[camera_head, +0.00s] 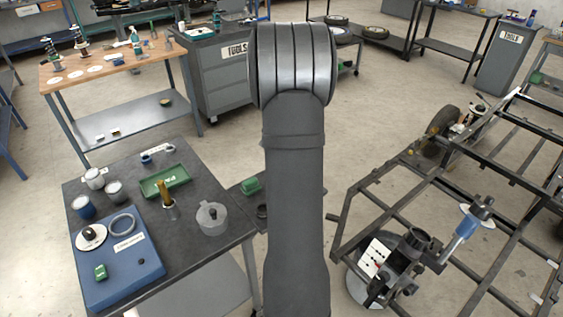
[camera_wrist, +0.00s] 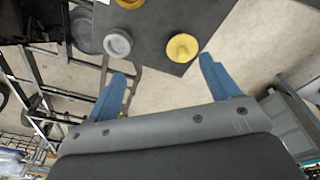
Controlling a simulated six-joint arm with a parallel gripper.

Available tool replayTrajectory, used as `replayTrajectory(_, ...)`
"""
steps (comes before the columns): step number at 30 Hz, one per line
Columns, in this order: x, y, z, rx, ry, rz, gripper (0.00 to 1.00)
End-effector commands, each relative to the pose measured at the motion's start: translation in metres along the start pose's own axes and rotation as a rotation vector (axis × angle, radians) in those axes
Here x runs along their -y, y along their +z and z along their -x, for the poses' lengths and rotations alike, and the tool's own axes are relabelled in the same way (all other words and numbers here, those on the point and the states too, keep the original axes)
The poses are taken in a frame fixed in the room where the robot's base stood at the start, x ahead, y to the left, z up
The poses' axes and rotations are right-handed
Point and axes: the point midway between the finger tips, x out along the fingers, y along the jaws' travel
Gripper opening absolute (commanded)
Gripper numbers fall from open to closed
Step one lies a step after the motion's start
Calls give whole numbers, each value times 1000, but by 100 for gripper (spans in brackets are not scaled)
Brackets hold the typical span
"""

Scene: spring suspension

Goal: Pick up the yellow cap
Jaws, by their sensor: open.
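In the wrist view a round yellow cap (camera_wrist: 183,47) with a raised middle sits near the edge of a dark tabletop (camera_wrist: 163,22). My gripper (camera_wrist: 163,68) has its two blue fingers spread wide with nothing between them. The yellow cap lies beyond the fingertips, nearer the right finger, and does not touch them. Part of another yellow thing (camera_wrist: 130,3) shows at the top edge. In the head view my arm fills the middle; I cannot make out the gripper or the yellow cap there.
A grey round piece (camera_wrist: 117,43) sits left of the yellow cap. In the head view a dark bench (camera_head: 192,247) holds a blue tray (camera_head: 140,283), a green tray (camera_head: 165,180) and cups. A metal vehicle frame (camera_head: 385,205) stands at right. Open floor (camera_head: 225,147) lies between benches.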

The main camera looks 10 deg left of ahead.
Motion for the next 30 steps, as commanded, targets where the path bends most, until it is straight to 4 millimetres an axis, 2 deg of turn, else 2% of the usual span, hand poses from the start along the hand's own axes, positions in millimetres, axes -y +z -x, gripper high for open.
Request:
replayTrajectory(1,9,1,13,-57,7,-20,80)
replayTrajectory(6,27,0,44,-211,3,-100,80)
replayTrajectory(10,33,0,50,-261,-6,-127,80)
replayTrajectory(14,33,-4,33,-262,-6,-133,80)
replayTrajectory(24,33,-22,-33,-261,-6,-131,80)
replayTrajectory(30,32,-29,-59,-263,-7,-132,80)
